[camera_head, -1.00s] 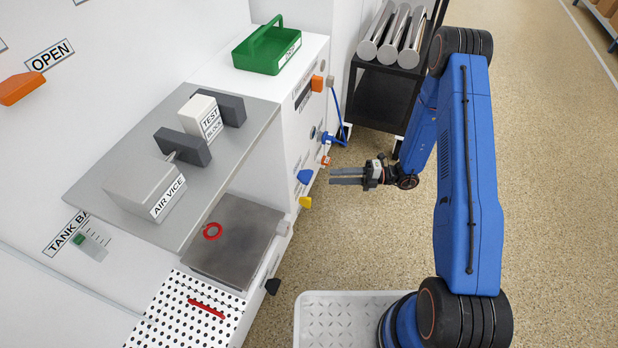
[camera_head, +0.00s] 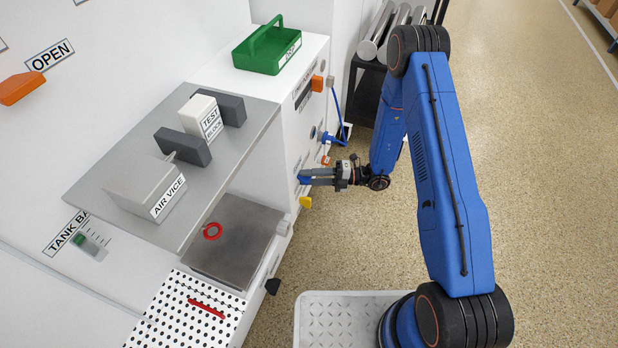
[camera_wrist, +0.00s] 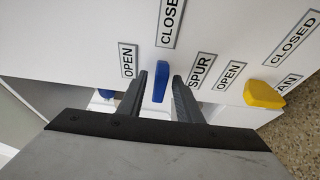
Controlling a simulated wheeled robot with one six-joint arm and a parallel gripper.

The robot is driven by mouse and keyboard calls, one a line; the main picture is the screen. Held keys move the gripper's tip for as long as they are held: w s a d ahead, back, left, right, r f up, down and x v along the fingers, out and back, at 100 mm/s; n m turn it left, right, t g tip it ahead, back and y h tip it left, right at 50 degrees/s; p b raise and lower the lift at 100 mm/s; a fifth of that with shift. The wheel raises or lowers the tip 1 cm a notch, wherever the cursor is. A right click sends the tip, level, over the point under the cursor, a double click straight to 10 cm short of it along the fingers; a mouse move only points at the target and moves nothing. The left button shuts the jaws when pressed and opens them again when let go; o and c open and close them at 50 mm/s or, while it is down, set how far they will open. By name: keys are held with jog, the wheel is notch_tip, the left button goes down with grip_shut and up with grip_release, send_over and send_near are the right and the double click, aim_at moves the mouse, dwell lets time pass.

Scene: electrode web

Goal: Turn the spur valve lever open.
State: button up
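The spur valve lever is a blue handle (camera_wrist: 161,82) on the white panel, beside the SPUR label (camera_wrist: 200,71). An OPEN label (camera_wrist: 127,61) is to its left and a CLOSED label (camera_wrist: 170,22) above it. My gripper (camera_wrist: 159,90) is open, with one finger on each side of the blue lever and a gap visible on both sides.
A yellow lever (camera_wrist: 263,95) with its own OPEN and CLOSED labels is close to the right; it also shows below my gripper in the head view (camera_head: 306,202).

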grip_shut()
jog(key=n+h, duration=0.1)
jog(key=n, duration=0.3)
jog(key=shift+t+h, duration=0.4)
jog(key=n+t+h, duration=0.1)
jog(key=n, duration=0.2)
jog(key=shift+n, duration=0.3)
jog(key=n+t+h, duration=0.1)
jog(key=n+t, duration=0.1)
jog(key=n, duration=0.1)
jog(key=shift+s+h, duration=0.1)
jog(key=shift+h, duration=0.3)
jog(key=shift+n+t+h, duration=0.4)
jog(key=shift+n+t, duration=0.5)
jog(key=shift+n, duration=0.4)
